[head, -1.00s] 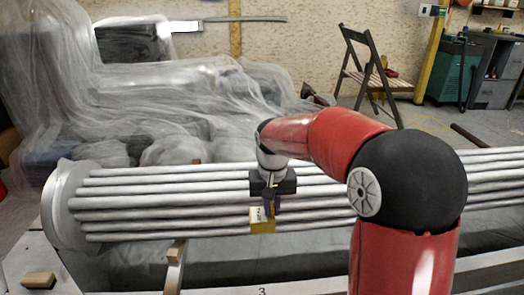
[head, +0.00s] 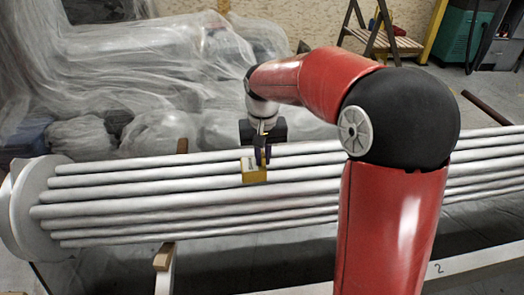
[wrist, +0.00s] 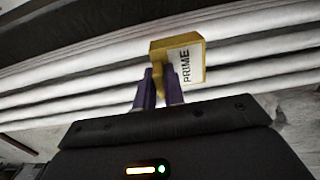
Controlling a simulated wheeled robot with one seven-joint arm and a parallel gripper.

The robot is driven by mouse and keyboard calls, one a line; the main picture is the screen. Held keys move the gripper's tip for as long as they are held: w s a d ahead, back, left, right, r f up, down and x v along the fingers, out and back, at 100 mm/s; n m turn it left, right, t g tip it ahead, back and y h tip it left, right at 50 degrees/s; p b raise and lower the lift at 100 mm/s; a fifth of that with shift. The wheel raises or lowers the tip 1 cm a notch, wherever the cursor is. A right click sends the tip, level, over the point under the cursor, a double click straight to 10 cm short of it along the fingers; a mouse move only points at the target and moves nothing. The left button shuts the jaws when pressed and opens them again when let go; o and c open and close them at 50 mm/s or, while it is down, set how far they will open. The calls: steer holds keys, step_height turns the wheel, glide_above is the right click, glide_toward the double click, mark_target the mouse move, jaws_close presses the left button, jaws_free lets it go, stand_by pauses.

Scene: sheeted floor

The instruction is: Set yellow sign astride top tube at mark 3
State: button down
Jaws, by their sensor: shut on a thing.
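The yellow sign (head: 254,175), a small folded block with a white face reading PRIME, is held by my gripper (head: 263,158). In the head view it overlaps the upper tubes of the bundle, just below the top tube (head: 120,163). In the wrist view the sign (wrist: 194,60) stands in front of the pale tubes, with the purple fingers (wrist: 158,85) closed at its near edge. I cannot tell whether it touches a tube. Mark 3 is not in view; a mark 2 (head: 438,268) shows on the pale rail at the lower right.
A round end plate (head: 35,205) closes the bundle at the left. Plastic-sheeted bulk (head: 160,70) fills the back left.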

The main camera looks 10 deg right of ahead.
mark_target(263, 189)
steer(key=shift+s, duration=0.2)
steer(key=shift+f, duration=0.15)
steer(key=shift+f+b, duration=3)
steer(key=shift+f, duration=1.45)
steer(key=c, duration=1.4)
jaws_free()
